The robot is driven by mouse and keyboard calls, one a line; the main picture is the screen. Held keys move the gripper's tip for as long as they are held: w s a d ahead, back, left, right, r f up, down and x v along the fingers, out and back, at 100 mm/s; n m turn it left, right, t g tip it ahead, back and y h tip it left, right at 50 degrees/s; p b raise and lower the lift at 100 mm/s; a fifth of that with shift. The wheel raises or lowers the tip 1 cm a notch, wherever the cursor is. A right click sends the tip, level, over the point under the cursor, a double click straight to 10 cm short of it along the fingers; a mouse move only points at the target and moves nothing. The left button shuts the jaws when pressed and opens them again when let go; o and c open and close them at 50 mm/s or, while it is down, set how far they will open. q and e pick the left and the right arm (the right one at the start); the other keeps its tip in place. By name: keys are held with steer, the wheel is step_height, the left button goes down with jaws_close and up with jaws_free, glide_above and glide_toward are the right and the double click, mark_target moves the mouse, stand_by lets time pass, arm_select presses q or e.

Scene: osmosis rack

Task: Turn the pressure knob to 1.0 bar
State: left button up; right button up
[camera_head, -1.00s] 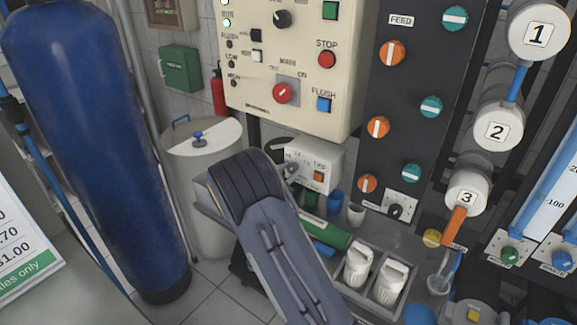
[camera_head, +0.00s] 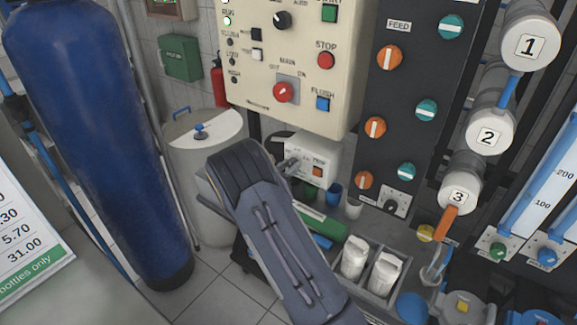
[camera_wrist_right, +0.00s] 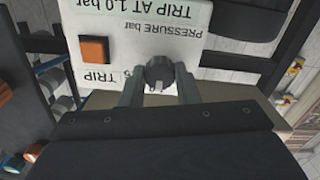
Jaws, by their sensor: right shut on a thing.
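The pressure knob (camera_wrist_right: 158,74) is a small dark round knob on a white box. In the right wrist view the box face (camera_wrist_right: 225,14) appears upside down, with the words "PRESSURE bar" and "TRIP AT 1.0 bar". My right gripper (camera_wrist_right: 160,86) has one finger on each side of the knob and is shut on it. The knob's scale and pointer reading cannot be made out. In the head view the white box (camera_head: 328,154) hangs below the control panel, and my right gripper (camera_head: 287,165) reaches its left part; my forearm hides the area below. My left gripper is not in view.
An orange TRIP button (camera_wrist_right: 94,50) sits close beside the knob. The cream control panel (camera_head: 345,60) is just above the box. A blue tank (camera_head: 90,140) and a white barrel (camera_head: 205,155) stand left.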

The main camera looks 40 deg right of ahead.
steer(key=shift+f, duration=0.1)
steer(key=o, duration=1)
steer(key=shift+c, duration=0.2)
steer(key=b+v, duration=0.1)
steer(key=v, duration=0.6)
steer(key=shift+a, duration=0.4)
steer(key=shift+s, duration=0.15)
